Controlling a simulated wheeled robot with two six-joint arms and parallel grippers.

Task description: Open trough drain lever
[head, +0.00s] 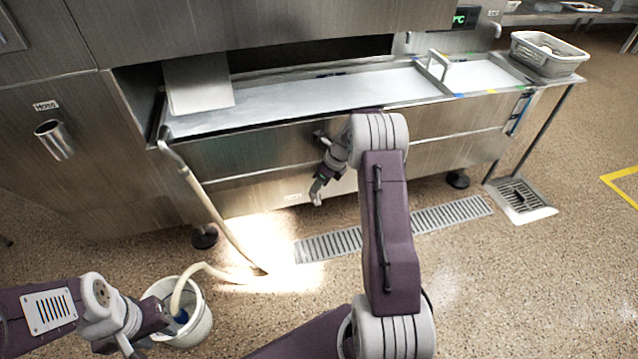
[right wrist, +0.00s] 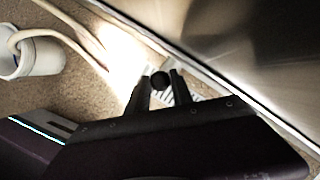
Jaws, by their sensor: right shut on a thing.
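The steel trough (head: 300,97) runs along the wall. The rest of the lever is hidden. My left gripper (head: 130,347) is low at the left, by the white bucket (head: 203,325); its fingertips are partly cut off and unclear.
A pale hose (head: 215,215) hangs from the trough's left end to the floor and bucket. A floor grate (head: 395,230) lies in front of the trough. A square drain (head: 520,198) is at the right. A grey perforated basket (head: 548,58) stands on the right ledge.

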